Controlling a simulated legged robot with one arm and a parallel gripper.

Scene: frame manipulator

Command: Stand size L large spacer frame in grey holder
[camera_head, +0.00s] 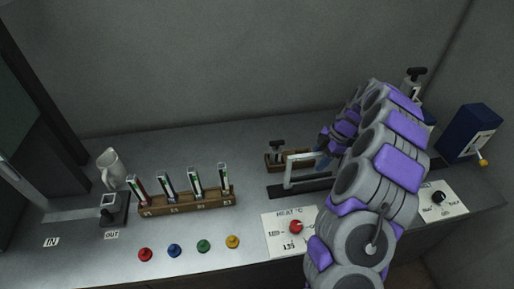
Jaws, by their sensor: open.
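A white spacer frame (288,171) stands upright at the dark grey holder (277,192), right of the bench's middle. Its left upright and top bar show; its right part is hidden behind my gripper and arm. Its lower edge meets the holder in the picture, but I cannot tell how deep it sits. I cannot read a size mark on it. My gripper (324,158) is open, at the right end of the frame's top bar. Its fingertips are small and partly hidden, so I cannot tell whether they touch the frame.
A small brown rack with a black-handled piece (277,151) stands behind the frame. A wooden tube rack (188,202) and a white jug (110,168) are left. A HEAT panel with red knob (296,227) lies in front. A blue box (468,132) stands far right.

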